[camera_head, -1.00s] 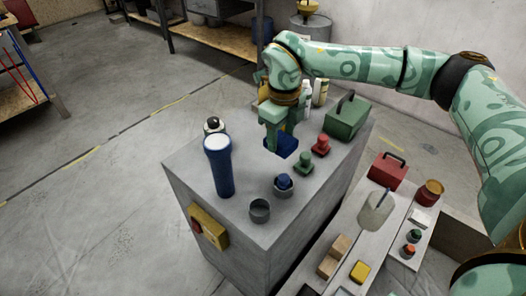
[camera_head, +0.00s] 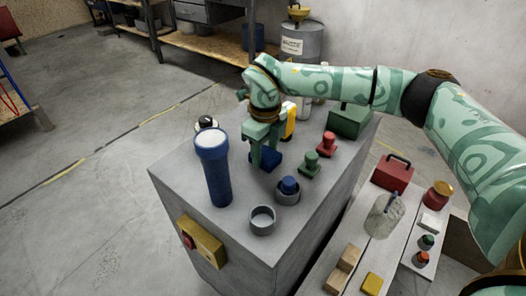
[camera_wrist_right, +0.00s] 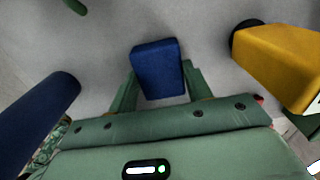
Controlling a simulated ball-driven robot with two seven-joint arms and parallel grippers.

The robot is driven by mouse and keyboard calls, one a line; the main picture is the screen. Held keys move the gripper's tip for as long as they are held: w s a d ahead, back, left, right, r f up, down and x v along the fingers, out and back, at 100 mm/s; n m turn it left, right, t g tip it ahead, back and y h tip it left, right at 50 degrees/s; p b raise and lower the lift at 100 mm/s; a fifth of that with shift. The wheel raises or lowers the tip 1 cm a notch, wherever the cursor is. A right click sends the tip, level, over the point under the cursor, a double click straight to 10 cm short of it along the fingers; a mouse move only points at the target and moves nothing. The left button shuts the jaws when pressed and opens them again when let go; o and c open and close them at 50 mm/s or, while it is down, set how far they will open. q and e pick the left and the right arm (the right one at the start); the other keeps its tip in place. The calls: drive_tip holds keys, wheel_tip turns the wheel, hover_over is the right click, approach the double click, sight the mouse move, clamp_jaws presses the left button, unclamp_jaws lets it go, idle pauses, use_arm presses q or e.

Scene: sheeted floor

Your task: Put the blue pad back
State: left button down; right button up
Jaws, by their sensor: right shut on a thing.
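The blue pad (camera_head: 266,159) is a small dark blue block at the top of the grey cabinet (camera_head: 236,215). My right gripper (camera_head: 264,150) points down and is shut on it. In the right wrist view the pad (camera_wrist_right: 158,68) sits between the two green fingers (camera_wrist_right: 158,88). I cannot tell whether its underside touches the cabinet top. My left gripper is not in view.
A tall blue cylinder (camera_head: 216,175) stands left of the pad. A blue-knobbed piece (camera_head: 289,187) in a grey cup, an empty-looking grey cup (camera_head: 262,221), green (camera_head: 310,167) and red (camera_head: 327,146) knobbed pieces, a yellow object (camera_head: 290,120) and a green box (camera_head: 350,120) stand around.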

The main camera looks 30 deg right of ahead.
sight(265, 154)
drive_tip(key=o, duration=0.9)
drive_tip(key=shift+r, duration=0.35)
use_arm(q)
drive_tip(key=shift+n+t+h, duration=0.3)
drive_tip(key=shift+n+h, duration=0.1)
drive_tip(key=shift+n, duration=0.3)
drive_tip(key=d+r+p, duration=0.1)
drive_tip(key=p, duration=0.1)
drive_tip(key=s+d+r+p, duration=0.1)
drive_tip(key=p, duration=0.1)
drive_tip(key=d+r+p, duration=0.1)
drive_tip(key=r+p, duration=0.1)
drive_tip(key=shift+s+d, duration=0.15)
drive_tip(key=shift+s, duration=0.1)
use_arm(e)
wheel_tip(265, 154, up, 12)
drive_tip(key=shift+f, duration=0.2)
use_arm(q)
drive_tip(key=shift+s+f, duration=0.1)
use_arm(e)
drive_tip(key=shift+s+f, duration=0.1)
drive_tip(key=shift+f, duration=0.05)
